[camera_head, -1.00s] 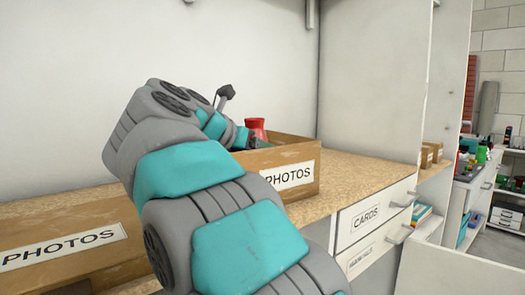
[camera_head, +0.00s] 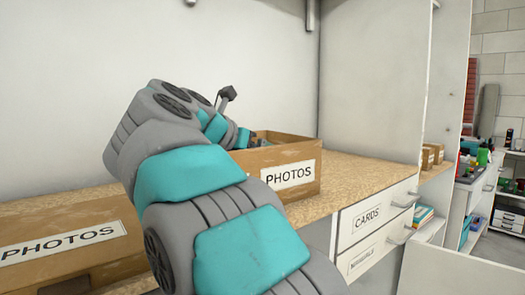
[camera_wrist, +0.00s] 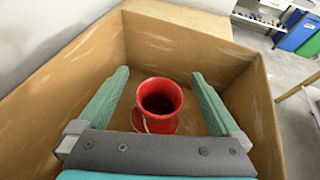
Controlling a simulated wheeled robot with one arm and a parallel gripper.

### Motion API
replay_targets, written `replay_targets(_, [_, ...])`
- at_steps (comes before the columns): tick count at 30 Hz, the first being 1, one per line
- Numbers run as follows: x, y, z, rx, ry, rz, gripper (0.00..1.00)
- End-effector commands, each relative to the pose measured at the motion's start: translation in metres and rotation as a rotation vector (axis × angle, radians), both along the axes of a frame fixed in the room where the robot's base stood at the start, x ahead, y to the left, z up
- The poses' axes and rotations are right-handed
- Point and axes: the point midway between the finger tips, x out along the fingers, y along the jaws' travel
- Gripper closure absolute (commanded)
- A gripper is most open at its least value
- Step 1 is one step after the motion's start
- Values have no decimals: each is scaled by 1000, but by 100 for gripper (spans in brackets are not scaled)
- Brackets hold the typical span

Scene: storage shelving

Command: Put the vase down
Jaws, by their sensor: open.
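The vase (camera_wrist: 160,97) is red with a flared, dark open mouth. In the wrist view it is inside a brown cardboard box (camera_wrist: 190,38), mouth up towards the camera. My gripper (camera_wrist: 160,82) is open, with one green finger on each side of the vase and a visible gap on both sides. The lower part of the vase is partly hidden behind the gripper's grey palm. In the head view the PHOTOS box (camera_head: 290,152) stands on the shelf, my arm reaches over it, and the vase is hidden.
A second PHOTOS box (camera_head: 60,240) lies at the front left of the speckled wooden shelf. The shelf top right of the far box (camera_head: 360,172) is clear. A white upright panel (camera_head: 375,80) stands behind it. Drawers marked CARDS (camera_head: 367,218) are below.

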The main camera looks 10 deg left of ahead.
Motion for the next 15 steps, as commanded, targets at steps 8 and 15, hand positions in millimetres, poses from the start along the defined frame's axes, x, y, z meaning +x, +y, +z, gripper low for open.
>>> replay_targets(8, [2,2,3,-9,18,-2,0])
replay_targets(15, [-31,20,19,-2,6,2,0])
